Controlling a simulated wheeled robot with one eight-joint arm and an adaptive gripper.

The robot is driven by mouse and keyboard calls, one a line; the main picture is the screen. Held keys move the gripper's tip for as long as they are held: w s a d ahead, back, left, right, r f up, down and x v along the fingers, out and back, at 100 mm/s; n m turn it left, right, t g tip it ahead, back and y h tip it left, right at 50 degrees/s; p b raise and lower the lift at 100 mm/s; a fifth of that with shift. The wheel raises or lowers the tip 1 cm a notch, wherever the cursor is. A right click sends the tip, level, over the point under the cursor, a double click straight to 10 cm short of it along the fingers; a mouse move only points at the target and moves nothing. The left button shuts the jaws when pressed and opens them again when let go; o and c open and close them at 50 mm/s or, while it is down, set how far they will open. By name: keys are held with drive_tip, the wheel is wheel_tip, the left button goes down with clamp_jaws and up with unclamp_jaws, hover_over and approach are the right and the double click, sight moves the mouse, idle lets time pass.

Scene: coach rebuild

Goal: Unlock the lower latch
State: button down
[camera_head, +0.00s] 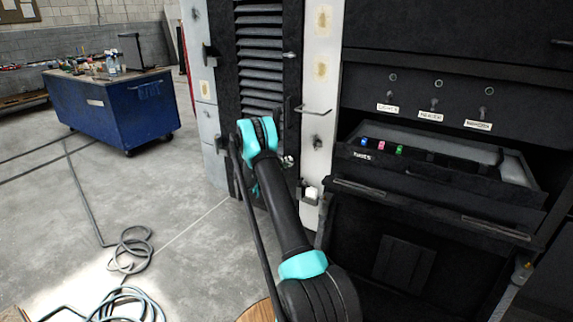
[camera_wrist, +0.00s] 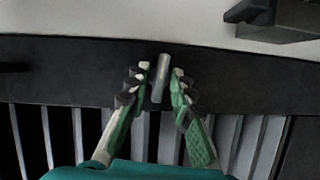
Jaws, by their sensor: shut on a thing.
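A dark louvred door panel (camera_head: 262,75) stands upright left of a pale post in the head view. A small bright latch (camera_head: 289,55) shows high on its right edge. My gripper (camera_wrist: 161,75) is at the dark door frame in the wrist view, its two green-and-grey fingers closed around a small metal latch tab (camera_wrist: 160,79). The tab stands nearly upright, tilted slightly. I take it as the lower latch. In the head view my arm hides most of the gripper and this latch; only bright bits show beside the arm.
The pale post (camera_head: 321,75) carries a protruding handle (camera_head: 315,110) close to my arm. An open drawer (camera_head: 440,165) with coloured fuses juts out at the right. A blue cart (camera_head: 115,110) stands back left. Coiled hose (camera_head: 135,250) lies on the otherwise open floor.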

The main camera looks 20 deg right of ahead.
drive_tip(key=shift+s+d+r+m+t+y, duration=0.1)
drive_tip(key=shift+m+t+y, duration=0.45)
drive_tip(key=shift+m+y, duration=1)
drive_tip(key=shift+s+r+m+t+y, duration=0.1)
drive_tip(key=shift+m+t+y, duration=0.45)
drive_tip(key=shift+m, duration=1.9)
drive_tip(key=shift+d+r+m+t+y, duration=0.1)
drive_tip(key=shift+m+t+y, duration=0.7)
drive_tip(key=shift+m, duration=1.2)
drive_tip(key=c, duration=1.3)
unclamp_jaws()
drive_tip(key=shift+a, duration=0.1)
drive_tip(key=v, duration=1.2)
drive_tip(key=shift+r, duration=0.2)
